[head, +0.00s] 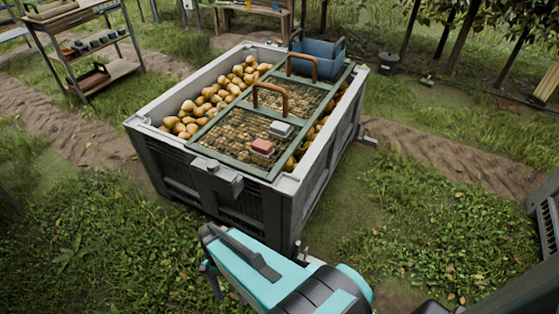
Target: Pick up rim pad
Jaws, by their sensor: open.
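A large grey bin (168,150) full of pears stands in the middle of the head view. A grey block-like piece (217,178) sits over its near rim and looks like the rim pad. A small red block (262,147) and a small pale grey block (281,130) lie on the green frame across the bin top; I cannot tell whether either is a rim pad. My teal and black arm shows at the bottom, apart from these pieces and nearer to me. My gripper's fingers cannot be made out there.
The green frame (226,158) has mesh panels and two brown handles (271,97). A blue crate (318,62) sits at its far end. A shelf rack (112,70) stands at the upper left, a wooden bench (257,15) behind. Grass beside the bin is mostly open.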

